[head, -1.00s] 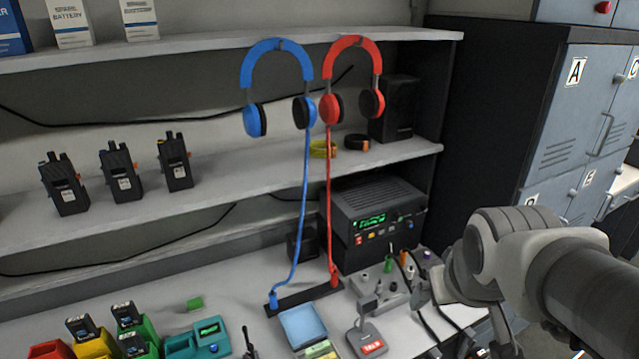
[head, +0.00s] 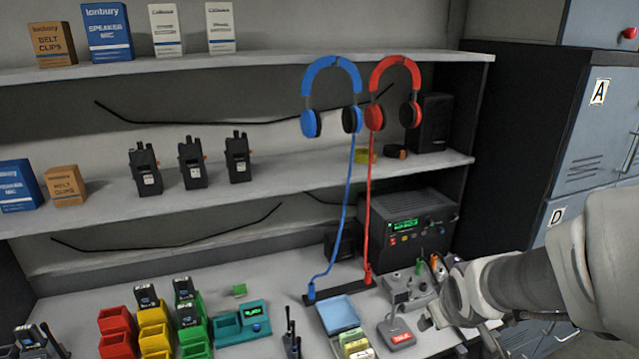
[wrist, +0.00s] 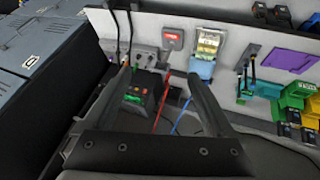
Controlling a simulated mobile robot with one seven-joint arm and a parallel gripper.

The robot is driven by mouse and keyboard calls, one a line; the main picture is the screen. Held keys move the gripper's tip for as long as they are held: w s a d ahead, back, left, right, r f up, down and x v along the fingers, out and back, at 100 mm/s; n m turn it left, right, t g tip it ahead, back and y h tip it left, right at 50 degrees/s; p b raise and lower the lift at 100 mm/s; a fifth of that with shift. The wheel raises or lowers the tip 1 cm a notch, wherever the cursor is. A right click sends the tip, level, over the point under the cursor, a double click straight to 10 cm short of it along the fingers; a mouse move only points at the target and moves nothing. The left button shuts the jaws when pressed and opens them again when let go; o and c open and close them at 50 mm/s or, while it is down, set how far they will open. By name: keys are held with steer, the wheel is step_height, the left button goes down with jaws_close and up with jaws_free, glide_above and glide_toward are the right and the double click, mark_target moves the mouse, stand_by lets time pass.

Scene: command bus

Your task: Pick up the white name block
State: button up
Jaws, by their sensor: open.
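My gripper (wrist: 158,72) is open and empty in the wrist view, its two dark fingers spread over the radio console and the headset cords. In the head view my arm enters from the right; its fingers cannot be made out there. Small label blocks, yellow, green and pale, lie in a row (head: 355,343) beside the light-blue tray (head: 340,314) on the desk. They also show in the wrist view (wrist: 209,42), ahead of the fingers and apart from them. Which of them is the white name block is too small to tell.
A desk microphone (head: 396,333) stands right of the tray. Red, yellow and green bins (head: 155,330) with radios and a teal box (head: 256,322) stand to the left. Blue and red headphones (head: 397,80) hang above with cords down to the desk. Grey lockers (head: 590,130) stand right.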

steer(key=w+d+f+n+t+y, duration=0.1)
steer(key=w+f, duration=0.1)
steer(key=f, duration=0.6)
steer(key=w+d+f+n+y, duration=0.1)
steer(key=f+n, duration=0.1)
steer(key=f, duration=0.5)
steer(key=s+a+f+m+t+y, duration=0.2)
steer(key=s+a+f+t+y, duration=0.2)
steer(key=a+f, duration=0.45)
steer(key=d+f+b+x, duration=0.1)
steer(key=b+x, duration=1.1)
steer(key=b, duration=0.8)
steer(key=shift+d+f, duration=0.2)
steer(key=shift+f, duration=0.15)
steer(key=shift+w, duration=0.1)
steer(key=x, duration=0.5)
steer(key=shift+w+a+r+b, duration=0.1)
steer(key=shift+w+r+b, duration=0.05)
steer(key=shift+b, duration=0.2)
